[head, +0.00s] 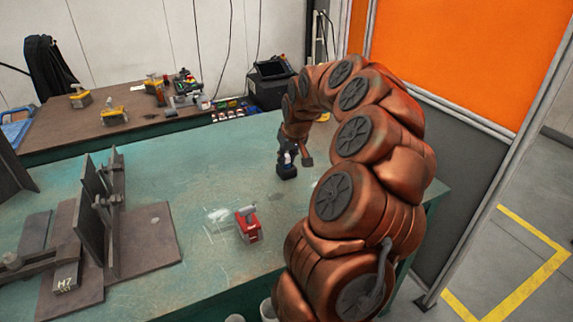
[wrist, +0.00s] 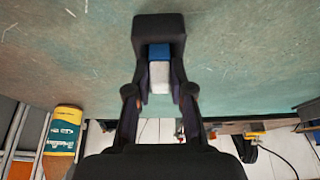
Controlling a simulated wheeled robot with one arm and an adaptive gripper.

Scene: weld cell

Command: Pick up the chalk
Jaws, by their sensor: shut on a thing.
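The chalk looks like a white stick with a blue band; its white part (wrist: 159,78) lies between my fingers in the wrist view. My gripper (wrist: 160,92) is shut on it. A dark block (wrist: 158,25) sits at the blue end; I cannot tell whether it holds the chalk or is part of the same piece. In the head view my gripper (head: 288,155) points down over the green table (head: 190,180), with the dark block (head: 287,172) just below. A small white spot shows between the fingers; the fingers hide most of the chalk there.
A red and grey item (head: 248,225) stands on the table in front. A steel fixture (head: 150,240) with upright plates fills the left. A brown bench (head: 90,130) with yellow tools is behind. An orange screen (head: 475,50) stands right. Bare table surrounds my gripper.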

